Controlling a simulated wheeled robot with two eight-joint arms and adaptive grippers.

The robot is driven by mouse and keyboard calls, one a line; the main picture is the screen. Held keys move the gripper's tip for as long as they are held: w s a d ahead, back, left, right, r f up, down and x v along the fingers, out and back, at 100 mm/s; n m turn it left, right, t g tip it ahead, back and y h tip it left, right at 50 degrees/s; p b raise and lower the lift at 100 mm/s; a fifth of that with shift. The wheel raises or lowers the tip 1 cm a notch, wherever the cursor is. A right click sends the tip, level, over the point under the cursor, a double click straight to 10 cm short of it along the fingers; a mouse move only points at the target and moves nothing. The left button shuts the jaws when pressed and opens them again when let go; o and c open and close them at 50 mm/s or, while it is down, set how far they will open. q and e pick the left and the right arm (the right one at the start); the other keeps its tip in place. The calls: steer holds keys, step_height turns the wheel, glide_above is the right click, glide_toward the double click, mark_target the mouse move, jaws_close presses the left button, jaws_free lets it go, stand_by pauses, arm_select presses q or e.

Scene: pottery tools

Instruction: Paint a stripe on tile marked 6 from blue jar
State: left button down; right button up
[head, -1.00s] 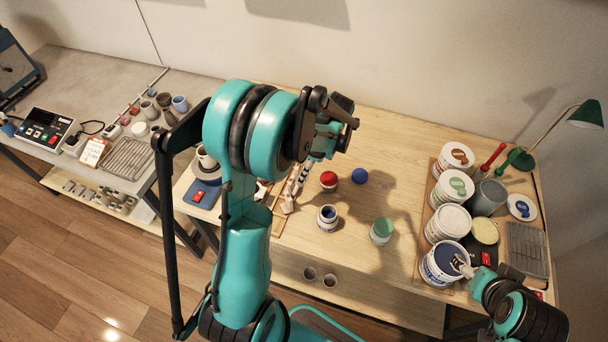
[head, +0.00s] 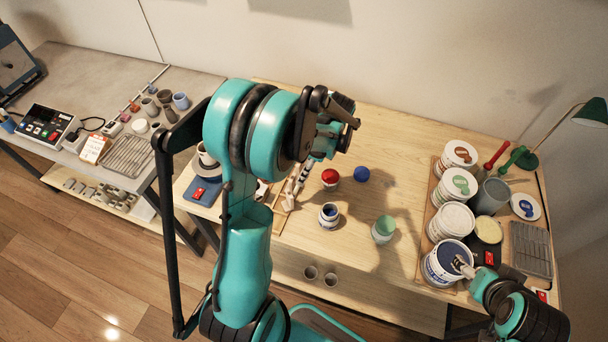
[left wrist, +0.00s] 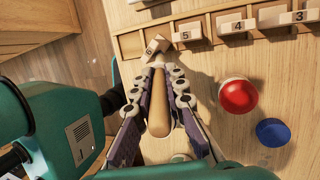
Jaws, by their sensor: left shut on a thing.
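My left gripper (left wrist: 157,103) is shut on a wooden-handled tool (left wrist: 159,105), likely the brush. The handle's rounded end faces the wrist camera; the far tip is hard to make out. The tile marked 6 (left wrist: 153,48) is just beyond that tip, turned askew at the end of the wooden rack (left wrist: 131,42). I cannot tell whether the tip touches it. In the head view the left gripper (head: 303,178) is low over the rack, partly hidden by my arm. The open blue jar (head: 329,216) stands in front of it. My right gripper (head: 462,264) is at the large bucket's mouth.
Tiles marked 5 (left wrist: 188,31), 4 (left wrist: 237,26) and 3 (left wrist: 299,16) sit along the rack. A red-topped jar (head: 330,177), a blue round thing (head: 362,174) and a green jar (head: 383,229) stand nearby. Several buckets (head: 453,219) crowd the right. The table's back middle is clear.

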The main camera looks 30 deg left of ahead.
arm_select(q)
steer(key=shift+f+b, duration=1.05)
steer(key=shift+f, duration=0.05)
stand_by(0.6)
steer(key=p+v, duration=0.1)
steer(key=v, duration=0.2)
steer(key=p+v, duration=0.2)
steer(key=v, duration=0.1)
steer(key=p+v, duration=0.2)
steer(key=v, duration=0.1)
steer(key=shift+s+a+r, duration=0.1)
steer(key=shift+s+r, duration=0.1)
steer(key=shift+r, duration=0.25)
steer(key=shift+f, duration=0.1)
stand_by(0.3)
stand_by(0.6)
